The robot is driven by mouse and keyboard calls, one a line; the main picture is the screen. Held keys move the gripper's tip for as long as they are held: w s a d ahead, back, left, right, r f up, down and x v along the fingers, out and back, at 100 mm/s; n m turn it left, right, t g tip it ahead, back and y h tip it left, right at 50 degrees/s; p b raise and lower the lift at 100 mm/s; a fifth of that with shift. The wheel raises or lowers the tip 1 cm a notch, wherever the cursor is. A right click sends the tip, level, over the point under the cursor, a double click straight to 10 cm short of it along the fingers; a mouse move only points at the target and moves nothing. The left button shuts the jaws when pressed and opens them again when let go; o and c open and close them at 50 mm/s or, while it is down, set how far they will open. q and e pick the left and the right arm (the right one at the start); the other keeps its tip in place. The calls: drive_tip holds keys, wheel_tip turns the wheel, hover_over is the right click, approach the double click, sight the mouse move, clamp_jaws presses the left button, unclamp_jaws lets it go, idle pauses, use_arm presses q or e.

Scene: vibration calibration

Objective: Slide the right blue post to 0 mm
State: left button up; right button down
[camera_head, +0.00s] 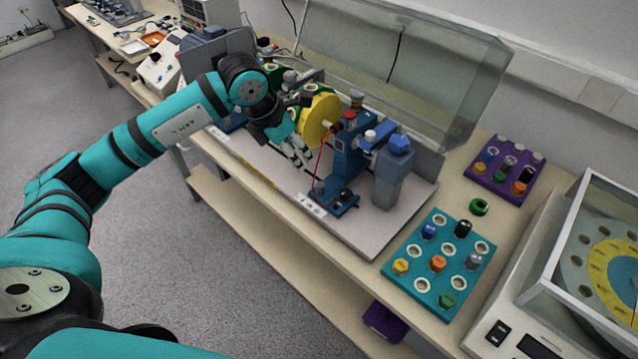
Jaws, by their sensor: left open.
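The right blue post (347,158) stands upright on the light base plate (345,235) of the rig, right of the yellow disc (318,120). Its blue foot reaches toward the front edge of the plate, and a red wire hangs beside it. My left gripper (304,158) is open and points down, left of the post and in front of the disc. It appears apart from the post. The scale markings are too small to read. My right gripper is not in view.
A grey block with a blue knob (392,172) stands right of the post. A clear cover (400,65) rises behind the rig.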

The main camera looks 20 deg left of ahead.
sight(319, 185)
use_arm(q)
drive_tip(key=p+x, duration=0.2)
drive_tip(key=x, duration=1.4)
drive_tip(key=shift+d+p, duration=0.15)
drive_tip(key=shift+p, duration=0.25)
clamp_jaws()
